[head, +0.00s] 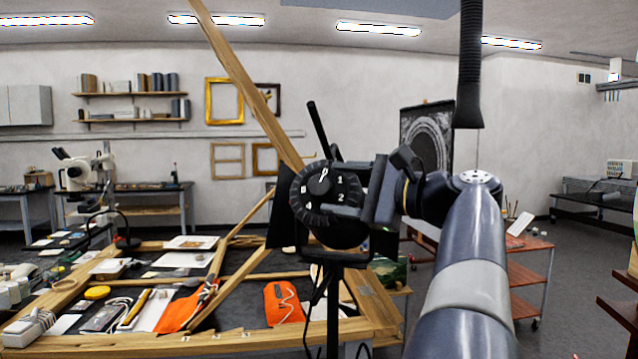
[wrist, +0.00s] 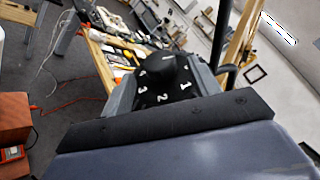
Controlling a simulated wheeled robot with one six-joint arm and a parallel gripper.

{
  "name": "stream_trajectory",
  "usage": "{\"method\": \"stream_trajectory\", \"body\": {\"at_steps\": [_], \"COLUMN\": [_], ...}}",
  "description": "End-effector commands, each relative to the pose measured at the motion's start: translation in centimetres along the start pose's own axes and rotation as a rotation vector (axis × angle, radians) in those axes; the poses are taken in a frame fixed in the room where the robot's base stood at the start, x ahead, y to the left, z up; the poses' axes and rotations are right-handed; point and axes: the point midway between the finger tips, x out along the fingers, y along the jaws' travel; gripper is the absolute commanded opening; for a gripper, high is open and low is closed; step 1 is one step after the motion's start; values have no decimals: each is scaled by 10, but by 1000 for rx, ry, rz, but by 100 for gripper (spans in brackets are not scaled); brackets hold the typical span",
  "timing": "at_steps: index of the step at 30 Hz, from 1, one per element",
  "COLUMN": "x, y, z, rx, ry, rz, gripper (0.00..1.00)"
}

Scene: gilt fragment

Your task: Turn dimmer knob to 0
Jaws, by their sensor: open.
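The black dimmer dial (head: 318,197) faces me in the middle of the head view, with white numerals around a round central knob (head: 320,185). A white mark shows near the top of the knob; I cannot tell exactly which numeral it points at. In the wrist view the knob (wrist: 168,68) stands up from the dial, with 1, 2, 3 and 4 visible on the near side.
A black stand (head: 333,310) holds the dial up. Behind it, a workbench with a wooden frame (head: 190,343) carries tools, cards and orange cloths (head: 284,303). A long wooden bar (head: 245,80) slants up behind the dial. A red cart (head: 530,262) stands at right.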

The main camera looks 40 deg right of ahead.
Motion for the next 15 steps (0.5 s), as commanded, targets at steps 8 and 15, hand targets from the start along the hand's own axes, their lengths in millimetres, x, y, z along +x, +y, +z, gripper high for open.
{"method": "stream_trajectory", "body": {"at_steps": [8, 15], "x": [38, 47], "y": [0, 0], "z": [0, 0], "rx": [0, 0], "ry": [-1, 0], "rz": [1, 0], "gripper": [58, 58]}}
